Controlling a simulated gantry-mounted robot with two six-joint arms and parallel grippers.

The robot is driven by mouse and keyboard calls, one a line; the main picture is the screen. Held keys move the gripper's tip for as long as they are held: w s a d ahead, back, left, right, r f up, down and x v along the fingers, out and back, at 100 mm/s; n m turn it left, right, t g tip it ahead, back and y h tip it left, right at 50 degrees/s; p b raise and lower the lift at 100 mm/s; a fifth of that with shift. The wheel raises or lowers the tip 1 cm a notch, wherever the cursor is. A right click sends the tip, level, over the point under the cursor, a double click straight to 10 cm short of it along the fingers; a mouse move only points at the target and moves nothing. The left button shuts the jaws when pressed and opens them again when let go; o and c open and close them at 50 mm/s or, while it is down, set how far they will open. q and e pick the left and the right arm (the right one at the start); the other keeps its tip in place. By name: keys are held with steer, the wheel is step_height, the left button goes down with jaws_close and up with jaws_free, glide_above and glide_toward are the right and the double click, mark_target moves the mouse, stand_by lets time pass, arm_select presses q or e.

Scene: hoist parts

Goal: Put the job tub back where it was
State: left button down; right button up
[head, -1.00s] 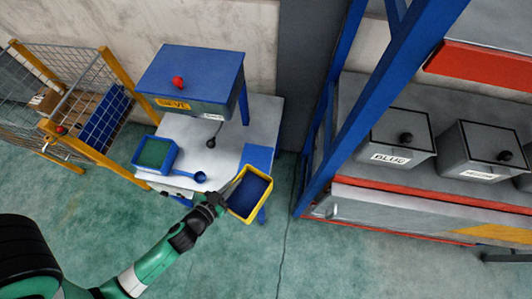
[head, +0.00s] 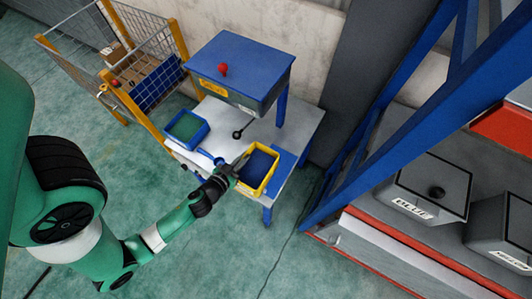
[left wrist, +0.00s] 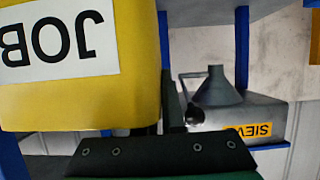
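The job tub (head: 271,179) is yellow with a dark blue inside. It is at the right front part of the grey table (head: 307,122), overlapping a flat blue patch (head: 286,160). I cannot tell whether its base touches the table. In the left wrist view its yellow wall (left wrist: 70,105) fills the left side, with the JOB label upside down. My left gripper (head: 236,168) is at the tub's left rim and appears shut on its wall; its fingertips are partly hidden in the left wrist view (left wrist: 172,95). My right gripper is not in view.
A blue tray with green contents (head: 187,127) and a blue scoop (head: 206,155) are left of the tub. A blue-topped sieve stand (head: 240,62) rises behind. A wire cage (head: 145,55) stands left; a blue rack (head: 385,165) with grey bins (head: 433,184) stands right.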

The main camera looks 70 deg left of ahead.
mark_target(260, 153)
arm_select(q)
steer(key=w, duration=0.1)
steer(key=w+a+f, duration=0.1)
steer(key=w, duration=0.1)
steer(key=w+a+f, duration=0.1)
steer(key=shift+w+a, duration=0.1)
steer(key=shift+w, duration=0.3)
steer(key=w+f+b, duration=0.1)
steer(key=w+a+f+b, duration=0.1)
steer(key=f, duration=0.1)
steer(key=w+f+b, duration=0.1)
steer(key=shift+a+f+b, duration=0.15)
steer(key=shift+f+b, duration=0.15)
steer(key=shift+b, duration=0.05)
steer(key=shift+w+a+f, duration=0.15)
steer(key=shift+w, duration=0.05)
steer(key=f+b, duration=0.2)
steer(key=f, duration=0.1)
steer(key=shift+w+a+f+b, duration=0.1)
steer(key=shift+w+a+b, duration=0.1)
steer(key=shift+w+b, duration=0.2)
steer(key=shift+f, duration=0.4)
steer(key=shift+s, duration=0.1)
